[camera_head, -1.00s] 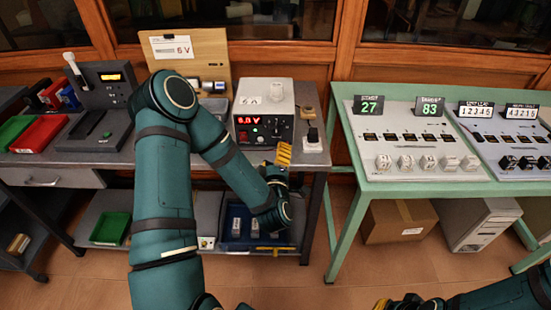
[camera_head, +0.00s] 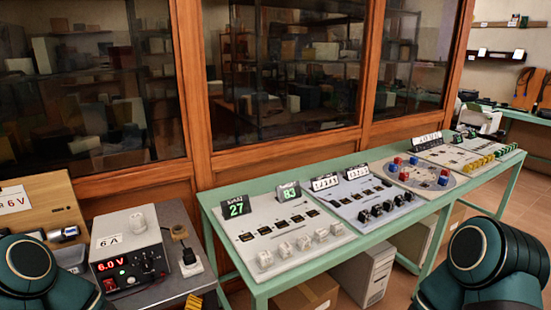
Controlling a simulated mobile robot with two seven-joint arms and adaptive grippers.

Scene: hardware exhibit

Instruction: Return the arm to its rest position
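My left arm (camera_head: 30,270) shows in the lower left corner, in front of the grey bench. A small yellow ribbed piece, apparently a fingertip of my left gripper (camera_head: 193,302), shows at the bottom edge, below the power supply and the white socket block. The rest of that gripper is cut off, so its opening and any hold cannot be seen. My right arm (camera_head: 485,262) is bent in the lower right corner, in front of the green table. My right gripper is out of the frame.
A power supply (camera_head: 131,258) with red digits 6.0 stands on the bench, beside a white socket block (camera_head: 190,262). A green table (camera_head: 262,288) carries sloped panels with counters and knobs. A box (camera_head: 310,293) and a white case (camera_head: 362,272) stand beneath it. Glazed cabinets stand behind.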

